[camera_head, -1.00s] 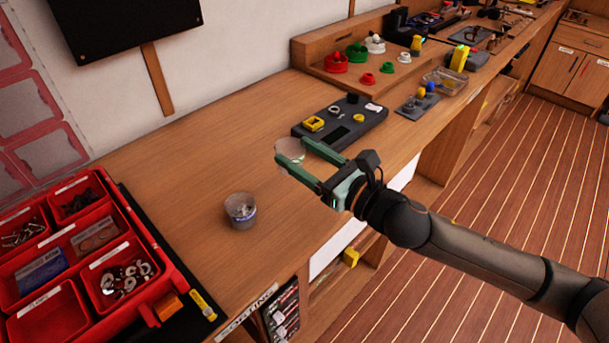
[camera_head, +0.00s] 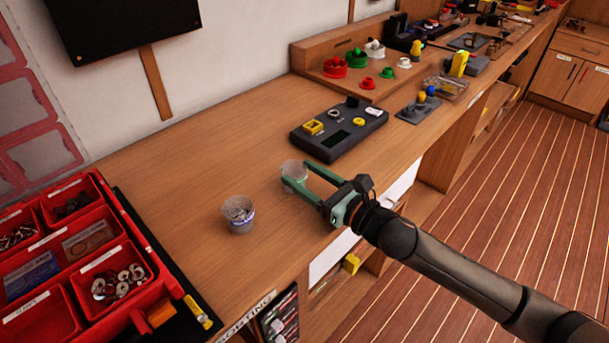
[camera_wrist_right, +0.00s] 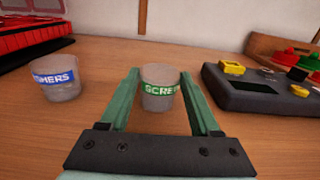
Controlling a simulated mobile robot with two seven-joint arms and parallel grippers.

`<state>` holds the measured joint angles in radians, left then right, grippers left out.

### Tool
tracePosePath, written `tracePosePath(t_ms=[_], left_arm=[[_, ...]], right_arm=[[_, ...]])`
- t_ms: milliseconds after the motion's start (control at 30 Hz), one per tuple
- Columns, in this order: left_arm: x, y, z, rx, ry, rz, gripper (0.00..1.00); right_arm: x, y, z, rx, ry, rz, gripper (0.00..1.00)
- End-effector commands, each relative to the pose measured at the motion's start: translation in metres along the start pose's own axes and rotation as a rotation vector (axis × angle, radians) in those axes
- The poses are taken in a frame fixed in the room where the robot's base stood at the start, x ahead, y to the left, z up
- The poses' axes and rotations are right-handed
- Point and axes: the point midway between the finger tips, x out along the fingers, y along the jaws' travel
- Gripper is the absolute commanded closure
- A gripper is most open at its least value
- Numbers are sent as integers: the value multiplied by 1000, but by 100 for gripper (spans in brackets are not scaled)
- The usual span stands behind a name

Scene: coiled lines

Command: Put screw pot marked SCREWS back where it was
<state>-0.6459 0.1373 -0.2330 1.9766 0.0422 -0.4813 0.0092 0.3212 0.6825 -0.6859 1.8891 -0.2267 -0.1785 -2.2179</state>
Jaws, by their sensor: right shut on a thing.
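The screw pot (camera_head: 293,171) is a small clear cup. In the right wrist view the pot (camera_wrist_right: 159,97) stands upright with a green label, of which "SCRE" is readable. My right gripper (camera_head: 295,176) is shut on it, with one green finger on each side. The pot is low over the bench top; I cannot tell whether its base touches the wood. A second clear pot (camera_head: 239,217) with a blue label ending in "HERS" stands to its left; it also shows in the right wrist view (camera_wrist_right: 58,80). My left gripper is not in view.
A dark grey device (camera_head: 340,132) with yellow parts lies just behind the held pot. A red compartment box (camera_head: 75,256) of small hardware stands at the left. A wooden shelf (camera_head: 322,70) with red, green and white pieces is at the back. Bare bench lies around the pots.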

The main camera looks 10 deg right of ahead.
Motion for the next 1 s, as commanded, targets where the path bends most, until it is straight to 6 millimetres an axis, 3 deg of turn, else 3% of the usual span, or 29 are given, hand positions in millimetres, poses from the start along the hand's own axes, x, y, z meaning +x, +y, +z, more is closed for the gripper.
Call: tracePosePath(t_ms=[33, 300, 633, 1000], left_arm=[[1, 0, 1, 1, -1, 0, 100], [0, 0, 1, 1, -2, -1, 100], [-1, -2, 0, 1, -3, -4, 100], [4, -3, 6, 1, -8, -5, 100]], right_arm=[[0, 0, -2, 0, 1, 0, 34], [0, 0, -1, 0, 1, 0, 7], [-2, 0, 2, 0, 2, 0, 7], [-61, 0, -1, 0, 6, 1, 7]])
